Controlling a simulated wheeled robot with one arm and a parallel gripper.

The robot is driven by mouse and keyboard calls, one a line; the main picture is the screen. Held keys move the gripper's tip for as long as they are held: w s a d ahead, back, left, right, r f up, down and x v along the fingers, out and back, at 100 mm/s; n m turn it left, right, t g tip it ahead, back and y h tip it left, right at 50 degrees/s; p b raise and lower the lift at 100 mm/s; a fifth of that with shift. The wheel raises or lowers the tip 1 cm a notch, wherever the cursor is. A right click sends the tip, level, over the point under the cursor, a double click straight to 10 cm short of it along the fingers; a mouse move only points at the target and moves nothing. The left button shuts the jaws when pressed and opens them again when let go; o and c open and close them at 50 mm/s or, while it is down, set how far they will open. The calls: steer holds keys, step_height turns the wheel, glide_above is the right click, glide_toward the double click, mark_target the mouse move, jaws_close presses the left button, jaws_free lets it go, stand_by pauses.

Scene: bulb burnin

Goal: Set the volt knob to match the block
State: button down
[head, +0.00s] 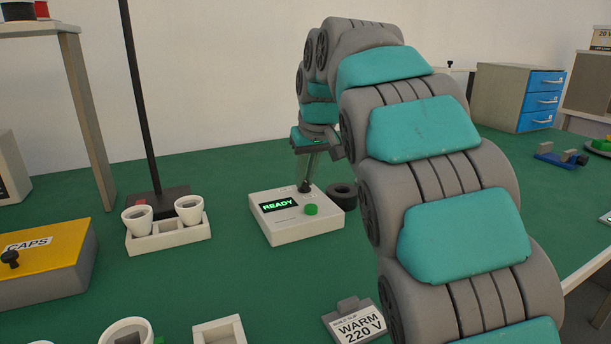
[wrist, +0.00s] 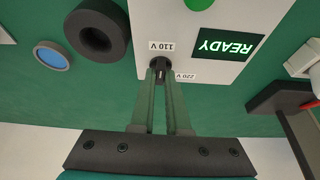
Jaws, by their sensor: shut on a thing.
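The white test box (head: 290,232) stands on the green table with a lit READY screen (head: 277,204) and a green button (head: 310,210). Its dark volt knob (wrist: 160,64) sits by the labels 110 V (wrist: 166,47) and 220 V (wrist: 185,77). My gripper (wrist: 161,84) is shut on the knob from above; it also shows in the head view (head: 306,180). The fingers partly cover the knob, and I cannot tell which label it points to. A slip (head: 358,325) on a small grey block at the front reads WARM 220 V.
A dark ring (head: 343,190) lies right beside the box. A white tray with two cups (head: 168,235) stands to its left, near a black post (head: 140,100). A yellow-lidded CAPS box (head: 45,260) is at far left. My arm hides much of the right side.

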steer(key=shift+m, duration=0.3)
steer(key=m+h, duration=0.2)
steer(key=m, duration=0.2)
steer(key=shift+a+m, duration=0.15)
steer(key=shift+m, duration=0.25)
steer(key=m+h, duration=0.1)
steer(key=m, duration=0.2)
steer(key=m+h, duration=0.1)
steer(key=m, duration=0.2)
steer(key=shift+a+g, duration=0.2)
steer(key=shift+g, duration=0.1)
steer(key=c, duration=0.9)
jaws_free()
steer(key=shift+r, duration=0.1)
steer(key=shift+v, duration=1.4)
steer(key=s+a+b, duration=0.1)
steer(key=s+a, duration=0.6)
steer(key=s, duration=0.2)
steer(key=shift+s+a, duration=0.2)
steer(key=shift+s, duration=0.05)
